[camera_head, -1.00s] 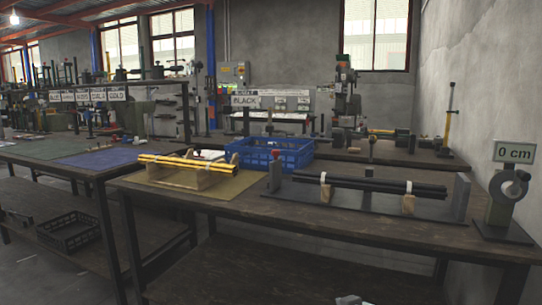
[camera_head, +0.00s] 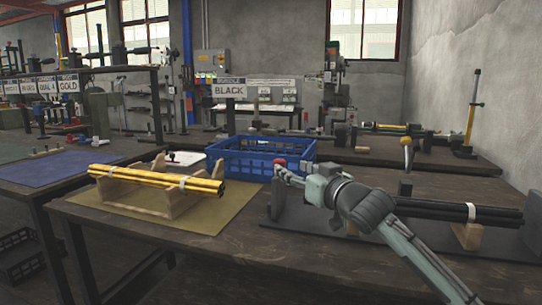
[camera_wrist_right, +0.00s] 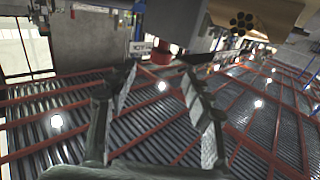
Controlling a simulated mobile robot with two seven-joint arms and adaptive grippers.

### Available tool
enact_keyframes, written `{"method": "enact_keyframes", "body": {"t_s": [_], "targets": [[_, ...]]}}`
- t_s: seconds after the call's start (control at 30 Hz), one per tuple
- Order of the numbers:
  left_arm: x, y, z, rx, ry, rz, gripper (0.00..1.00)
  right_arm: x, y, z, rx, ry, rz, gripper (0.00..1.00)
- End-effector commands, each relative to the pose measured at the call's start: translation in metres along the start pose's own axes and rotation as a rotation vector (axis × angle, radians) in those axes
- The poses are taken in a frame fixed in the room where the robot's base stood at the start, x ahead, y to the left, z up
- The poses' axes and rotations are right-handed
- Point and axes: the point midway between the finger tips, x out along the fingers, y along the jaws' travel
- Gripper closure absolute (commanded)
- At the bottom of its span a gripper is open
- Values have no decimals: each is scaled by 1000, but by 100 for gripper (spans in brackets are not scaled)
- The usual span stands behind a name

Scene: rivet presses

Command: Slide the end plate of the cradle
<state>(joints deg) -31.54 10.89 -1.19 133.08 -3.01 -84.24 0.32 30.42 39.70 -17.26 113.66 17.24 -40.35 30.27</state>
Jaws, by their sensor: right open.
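The cradle is a dark base (camera_head: 420,240) with wooden supports (camera_head: 467,235) carrying a bundle of black rods (camera_head: 440,207). A grey end plate (camera_head: 278,197) stands at its left end, and another end plate (camera_head: 533,215) stands at the right. A red knob (camera_head: 281,163) shows at the left plate. My right gripper (camera_head: 287,174) is close by the knob, and whether it touches is unclear. In the right wrist view my open fingers (camera_wrist_right: 160,95) point toward the red knob (camera_wrist_right: 161,54), with nothing between them. My arm hides part of the cradle. My left gripper is out of view.
A wooden rack with yellow rods (camera_head: 160,182) stands on an olive mat (camera_head: 215,212) to the left. A blue crate (camera_head: 258,160) stands just behind the left end plate. A "BLACK" sign (camera_head: 229,91) stands farther back. The bench front is bare.

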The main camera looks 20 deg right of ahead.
Motion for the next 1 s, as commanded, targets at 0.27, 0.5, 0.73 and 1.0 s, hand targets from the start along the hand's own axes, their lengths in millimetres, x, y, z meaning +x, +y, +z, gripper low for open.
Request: {"method": "enact_keyframes", "body": {"t_s": [0.27, 0.5, 0.73, 1.0], "targets": [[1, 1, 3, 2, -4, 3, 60, 28, 0, -2, 1, 2, 0, 49], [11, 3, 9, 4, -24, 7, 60, 65, 0, -1, 1, 0, 1, 49], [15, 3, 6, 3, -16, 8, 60, 78, 0, 0, -1, 0, 1, 49], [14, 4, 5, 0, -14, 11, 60, 78, 0, 0, -1, 0, 0, 57]]}}
